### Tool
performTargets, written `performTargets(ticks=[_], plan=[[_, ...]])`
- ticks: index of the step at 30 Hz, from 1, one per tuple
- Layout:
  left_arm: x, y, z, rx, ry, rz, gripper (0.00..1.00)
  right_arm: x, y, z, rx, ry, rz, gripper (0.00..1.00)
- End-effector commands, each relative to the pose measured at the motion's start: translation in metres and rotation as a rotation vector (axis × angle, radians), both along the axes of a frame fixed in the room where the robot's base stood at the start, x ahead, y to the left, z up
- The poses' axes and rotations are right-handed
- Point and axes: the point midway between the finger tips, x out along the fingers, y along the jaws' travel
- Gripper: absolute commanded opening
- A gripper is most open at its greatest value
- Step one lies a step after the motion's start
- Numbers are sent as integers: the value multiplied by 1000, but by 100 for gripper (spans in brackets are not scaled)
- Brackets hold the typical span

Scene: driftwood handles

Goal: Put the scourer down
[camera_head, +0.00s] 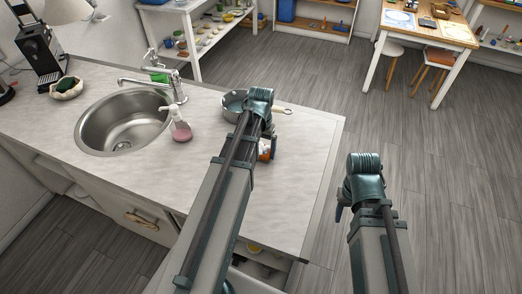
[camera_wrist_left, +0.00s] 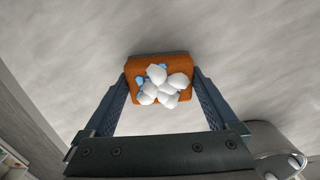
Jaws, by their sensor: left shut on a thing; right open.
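The scourer (camera_wrist_left: 135,66) is an orange block with white and blue lumps on its upper side. In the left wrist view it sits between the fingers of my left gripper (camera_wrist_left: 160,88), which is shut on it. In the head view the scourer (camera_head: 265,156) shows as a small orange and white patch beside my left forearm, over the right part of the counter (camera_head: 295,195). My arm hides most of it there. I cannot tell whether it touches the counter. My right gripper (camera_head: 341,204) is open, pointing down past the counter's right edge; its fingers are mostly hidden.
A grey pan (camera_head: 233,104) stands just beyond my left wrist, its handle to the right. A pink soap bottle (camera_head: 181,128) and round sink (camera_head: 121,122) are to the left. A green thing (camera_head: 160,77) lies by the tap. The counter's front right is clear.

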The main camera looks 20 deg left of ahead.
Motion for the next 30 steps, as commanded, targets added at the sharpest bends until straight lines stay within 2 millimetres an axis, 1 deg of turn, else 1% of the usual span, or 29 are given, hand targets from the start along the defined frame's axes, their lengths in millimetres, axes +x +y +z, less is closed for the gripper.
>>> performTargets(ticks=[4, 5, 6, 14, 20, 26, 30], plan=[[0, 0, -6, 0, 0, 0, 49, 0, 0, -6, 0, 0, 0, 50], [0, 0, -5, 0, 0, 0, 97, 0, 0, -5, 0, 0, 0, 50], [0, 0, -4, 0, 0, 0, 100, 0, 0, -4, 0, 0, 0, 50], [0, 0, -3, 0, 0, 0, 100, 0, 0, -3, 0, 0, 0, 50], [0, 0, 5, 0, 0, 0, 100, 0, 0, 6, 0, 0, 0, 50], [0, 0, 27, 0, 0, 0, 100, 0, 0, 27, 0, 0, 1, 50], [0, 1, 48, 0, 0, 0, 100, 0, 0, 48, 0, 0, 2, 50]])
